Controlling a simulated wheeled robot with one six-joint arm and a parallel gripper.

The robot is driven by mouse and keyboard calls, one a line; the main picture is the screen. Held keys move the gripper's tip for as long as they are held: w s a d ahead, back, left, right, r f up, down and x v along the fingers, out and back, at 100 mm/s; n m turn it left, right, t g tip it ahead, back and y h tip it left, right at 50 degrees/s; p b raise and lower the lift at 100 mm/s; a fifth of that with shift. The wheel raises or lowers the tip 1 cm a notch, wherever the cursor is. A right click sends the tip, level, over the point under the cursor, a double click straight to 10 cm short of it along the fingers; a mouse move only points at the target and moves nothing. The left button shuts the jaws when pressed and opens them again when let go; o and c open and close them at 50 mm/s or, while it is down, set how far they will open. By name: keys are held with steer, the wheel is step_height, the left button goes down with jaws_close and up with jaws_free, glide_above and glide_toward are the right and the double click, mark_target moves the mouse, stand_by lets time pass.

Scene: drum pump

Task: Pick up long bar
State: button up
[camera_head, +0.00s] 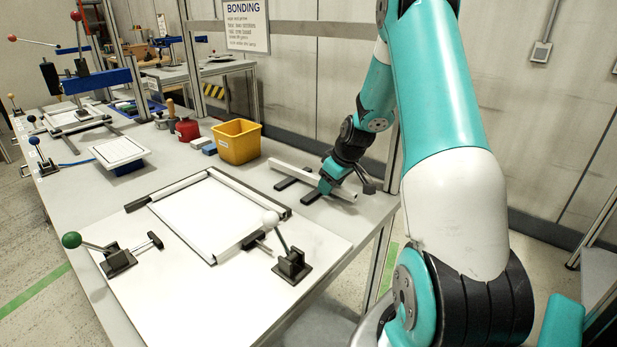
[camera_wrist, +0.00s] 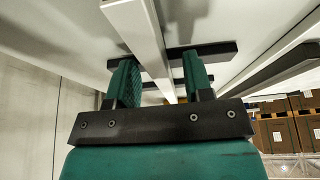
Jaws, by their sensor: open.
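The long bar (camera_head: 289,168) is a pale, square-section bar lying across dark supports (camera_head: 285,183) on the table's right side. My gripper (camera_head: 328,181) is at the bar, towards its near right end. In the wrist view the bar (camera_wrist: 143,28) runs between the two green fingers of my gripper (camera_wrist: 160,72), one on each side. The fingers are open and stand apart from the bar's sides. The dark supports also show in the wrist view (camera_wrist: 217,51). The gripper hides part of the bar in the head view.
A white board (camera_head: 175,295) carries a rectangular frame (camera_head: 195,215) and two toggle clamps (camera_head: 292,263) (camera_head: 118,260). A yellow bin (camera_head: 237,142) and a red container (camera_head: 187,130) stand behind. The table's right edge is close to my gripper.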

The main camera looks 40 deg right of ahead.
jaws_close()
